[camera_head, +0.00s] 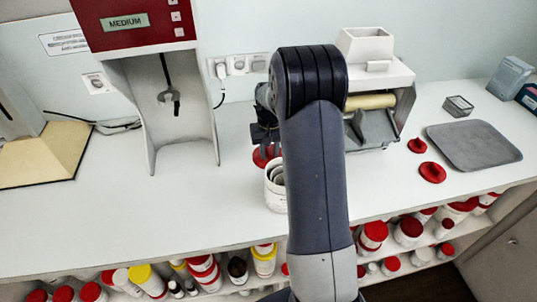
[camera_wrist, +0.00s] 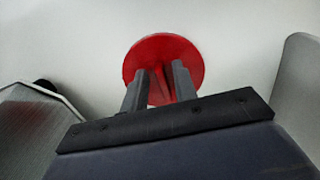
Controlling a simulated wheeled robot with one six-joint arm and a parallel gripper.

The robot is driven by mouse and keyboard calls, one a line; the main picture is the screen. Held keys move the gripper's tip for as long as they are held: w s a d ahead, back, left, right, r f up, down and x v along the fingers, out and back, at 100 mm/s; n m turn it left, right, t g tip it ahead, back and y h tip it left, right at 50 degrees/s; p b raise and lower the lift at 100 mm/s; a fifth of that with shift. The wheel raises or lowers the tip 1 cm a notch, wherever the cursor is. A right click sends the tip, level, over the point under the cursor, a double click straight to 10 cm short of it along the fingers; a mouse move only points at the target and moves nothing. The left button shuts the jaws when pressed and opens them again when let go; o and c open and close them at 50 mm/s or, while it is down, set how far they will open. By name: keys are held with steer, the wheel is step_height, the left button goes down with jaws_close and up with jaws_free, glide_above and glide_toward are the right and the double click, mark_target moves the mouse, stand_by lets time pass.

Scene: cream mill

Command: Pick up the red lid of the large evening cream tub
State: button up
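A round red lid (camera_wrist: 185,48) lies on the white counter in the wrist view, with a raised grip in its middle. In the head view this lid (camera_head: 261,158) shows only partly, behind my arm. My gripper (camera_wrist: 159,72) is over the lid, its two fingers apart on either side of the raised grip, with a gap showing. In the head view my gripper (camera_head: 266,140) is mostly hidden by my arm. An open white tub (camera_head: 274,195) stands in front of the lid, partly hidden by my arm. I cannot read any label on it.
Two more red lids (camera_head: 432,172) (camera_head: 417,146) lie at the right near a grey tray (camera_head: 472,146). A white roller machine (camera_head: 378,90) stands right of my gripper, a red-topped mixer (camera_head: 140,60) to the left. Lidded tubs fill the shelf below. The counter's front left is clear.

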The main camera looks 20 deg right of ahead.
jaws_close()
